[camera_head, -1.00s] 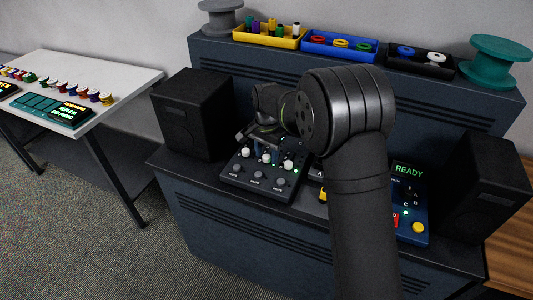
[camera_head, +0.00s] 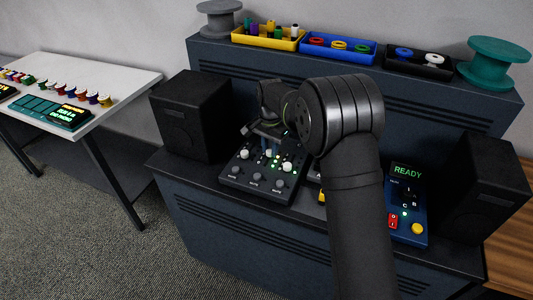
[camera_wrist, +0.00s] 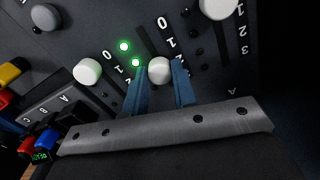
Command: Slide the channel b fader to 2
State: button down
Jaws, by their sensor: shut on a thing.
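The dark mixer panel (camera_head: 236,181) sits on the console with a row of fader slots. White fader caps show at its left (camera_head: 244,153) and right (camera_head: 287,167). My gripper (camera_head: 269,150) is over the middle fader, its blue fingers pointing down. In the wrist view a white fader cap (camera_wrist: 160,71) sits between the two blue fingertips, which are shut on it. The 0 and 1 marks show beside its slot; marks further along are hidden by the fingers. Two lit green lights (camera_wrist: 130,54) show left of this cap.
Other white caps (camera_wrist: 87,71) and (camera_wrist: 219,6) stand on either side of my fingers in the wrist view. Black speakers (camera_head: 191,115) and (camera_head: 488,190) flank the panels. A blue panel (camera_head: 407,204) with a READY screen stands to the right. Trays (camera_head: 340,49) line the shelf behind.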

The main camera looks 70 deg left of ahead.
jog(key=shift+w+a, duration=0.3)
jog(key=c, duration=1.2)
grip_release()
jog(key=shift+o, duration=0.2)
notch_tip(320, 180, up, 18)
jog(key=shift+f, duration=0.25)
jog(key=shift+f, duration=0.1)
